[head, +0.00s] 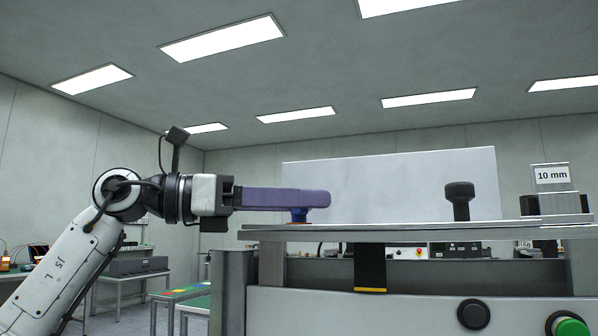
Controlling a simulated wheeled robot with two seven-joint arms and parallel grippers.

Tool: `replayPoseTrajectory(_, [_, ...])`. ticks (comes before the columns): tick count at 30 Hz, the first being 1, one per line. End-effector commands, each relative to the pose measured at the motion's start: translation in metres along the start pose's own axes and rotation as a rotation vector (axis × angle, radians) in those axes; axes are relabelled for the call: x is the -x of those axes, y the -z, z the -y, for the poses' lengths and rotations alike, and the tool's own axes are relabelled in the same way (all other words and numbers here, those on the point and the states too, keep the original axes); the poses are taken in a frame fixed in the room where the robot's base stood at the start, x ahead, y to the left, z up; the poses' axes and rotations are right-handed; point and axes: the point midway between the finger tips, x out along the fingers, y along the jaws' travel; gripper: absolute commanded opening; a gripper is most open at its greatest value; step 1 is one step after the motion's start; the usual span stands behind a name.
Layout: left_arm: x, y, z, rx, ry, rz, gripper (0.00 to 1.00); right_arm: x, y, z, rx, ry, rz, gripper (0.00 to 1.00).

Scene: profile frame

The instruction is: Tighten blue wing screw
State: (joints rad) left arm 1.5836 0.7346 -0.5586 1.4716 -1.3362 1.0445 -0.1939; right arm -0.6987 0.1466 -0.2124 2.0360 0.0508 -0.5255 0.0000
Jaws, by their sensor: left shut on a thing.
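The blue wing screw (299,215) stands at the left end of the raised metal plate (400,232). Only its lower part shows; its top is hidden by the fingers. My left gripper (316,199) reaches in level from the left, its long purple fingers lying over the screw. They are seen side-on and are shut on the screw. The gap between the fingers is hidden. My right gripper is out of view.
A black knob (460,200) stands upright on the plate to the right. A pale upright panel (395,185) is behind. A "10 mm" sign (552,175) stands at the far right. A green button (571,328) and black button (473,314) sit on the front below.

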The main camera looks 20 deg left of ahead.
Motion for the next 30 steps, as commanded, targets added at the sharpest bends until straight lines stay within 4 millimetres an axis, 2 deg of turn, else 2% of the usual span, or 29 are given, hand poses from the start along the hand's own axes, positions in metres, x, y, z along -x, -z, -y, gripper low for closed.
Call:
replayPoseTrajectory(1, [-0.001,-0.006,-0.002,0.007,0.031,-0.003,0.28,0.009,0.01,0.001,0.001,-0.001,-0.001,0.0])
replayPoseTrajectory(3, [0.0,-0.005,-0.002,0.006,0.071,-0.001,0.28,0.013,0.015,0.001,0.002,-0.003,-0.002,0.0])
replayPoseTrajectory(12, [0.0,-0.002,0.0,0.001,0.179,-0.001,0.28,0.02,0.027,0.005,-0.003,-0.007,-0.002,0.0])
replayPoseTrajectory(28, [-0.001,0.002,0.001,-0.003,0.201,-0.005,0.28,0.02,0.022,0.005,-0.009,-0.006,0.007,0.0])
replayPoseTrajectory(29, [-0.001,0.002,0.001,-0.004,0.201,-0.005,0.53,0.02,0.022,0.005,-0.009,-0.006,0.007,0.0])
replayPoseTrajectory(30, [-0.001,0.002,0.001,-0.004,0.201,-0.005,0.6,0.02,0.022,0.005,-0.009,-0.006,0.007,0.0])
